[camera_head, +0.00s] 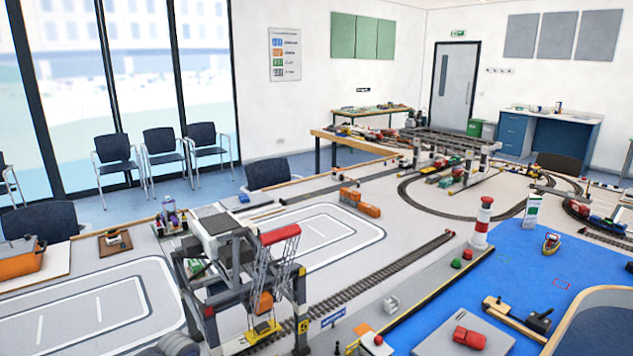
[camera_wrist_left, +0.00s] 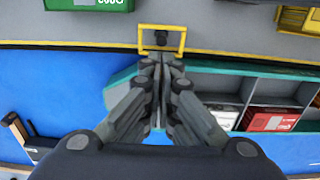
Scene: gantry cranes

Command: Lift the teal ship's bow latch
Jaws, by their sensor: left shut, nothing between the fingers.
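In the left wrist view, the teal ship (camera_wrist_left: 232,70) lies on blue water alongside a grey quay. Its pointed end is at the left, and its hold to the right has compartments with a red container (camera_wrist_left: 270,118) and a pale one. My left gripper (camera_wrist_left: 160,68) is shut and empty, with its fingertips over the ship's quay-side edge near the pointed end. A yellow rectangular frame (camera_wrist_left: 182,42) with a dark knob stands just beyond the fingertips. I cannot tell whether the fingers touch it or whether it is the latch. My right gripper is not in view.
A green container (camera_wrist_left: 90,5) and a yellow object (camera_wrist_left: 298,20) sit on the quay. In the head view, a gantry crane (camera_head: 250,265) stands over rail tracks at left, and a red-white lighthouse (camera_head: 481,225) stands beside the blue water (camera_head: 500,270).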

